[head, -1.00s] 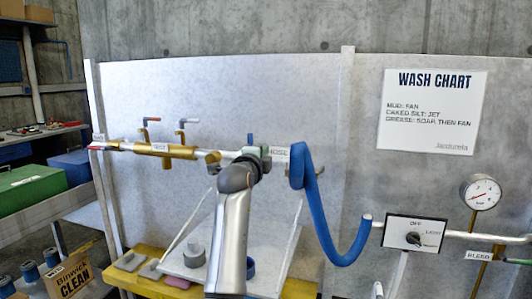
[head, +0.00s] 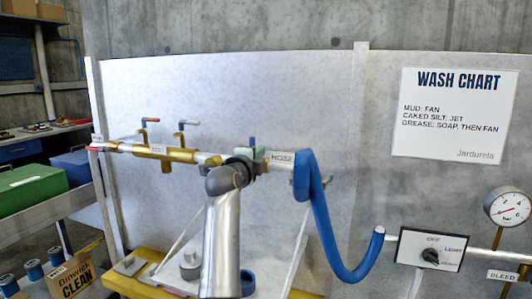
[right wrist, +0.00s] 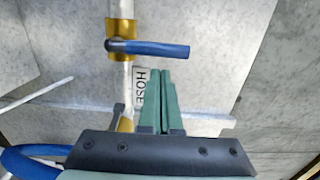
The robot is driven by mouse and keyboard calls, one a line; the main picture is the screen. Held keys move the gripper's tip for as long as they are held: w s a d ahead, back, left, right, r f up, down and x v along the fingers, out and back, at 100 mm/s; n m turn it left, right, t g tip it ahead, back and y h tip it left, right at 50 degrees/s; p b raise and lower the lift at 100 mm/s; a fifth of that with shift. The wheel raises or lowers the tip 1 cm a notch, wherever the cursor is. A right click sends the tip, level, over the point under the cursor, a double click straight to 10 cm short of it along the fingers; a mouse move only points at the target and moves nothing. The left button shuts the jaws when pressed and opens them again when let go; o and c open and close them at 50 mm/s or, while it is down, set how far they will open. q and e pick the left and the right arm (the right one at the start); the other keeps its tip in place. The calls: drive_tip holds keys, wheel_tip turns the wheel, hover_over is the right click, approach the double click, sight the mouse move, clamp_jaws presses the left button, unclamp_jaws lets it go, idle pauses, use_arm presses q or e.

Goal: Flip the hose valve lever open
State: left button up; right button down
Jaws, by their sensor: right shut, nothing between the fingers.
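The hose valve has a brass body (right wrist: 121,30) on a pale pipe, with a blue lever (right wrist: 160,48) crosswise to the pipe, pointing right in the right wrist view. In the head view the lever (head: 252,141) shows as a small upright blue tip. My right gripper (right wrist: 173,70) has green fingers shut together and empty. Their tips are right by the lever's middle; I cannot tell whether they touch it. In the head view my right gripper (head: 246,155) and wrist hide most of the valve. My left gripper is not in view.
A HOSE label (head: 281,158) is beside the valve, and a blue hose (head: 323,215) hangs to its right. A switch box (head: 431,249) and gauge (head: 508,207) are at right.

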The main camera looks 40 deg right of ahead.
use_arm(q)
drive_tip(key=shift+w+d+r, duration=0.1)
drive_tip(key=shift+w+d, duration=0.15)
use_arm(e)
drive_tip(key=shift+w+a, duration=0.1)
drive_tip(key=shift+w, duration=0.25)
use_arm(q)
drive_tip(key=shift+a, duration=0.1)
use_arm(e)
drive_tip(key=shift+r, duration=0.1)
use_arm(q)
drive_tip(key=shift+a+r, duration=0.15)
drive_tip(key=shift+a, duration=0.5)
use_arm(e)
drive_tip(key=shift+w+r+n, duration=0.1)
drive_tip(key=shift+w+n, duration=0.05)
drive_tip(key=shift+n, duration=0.15)
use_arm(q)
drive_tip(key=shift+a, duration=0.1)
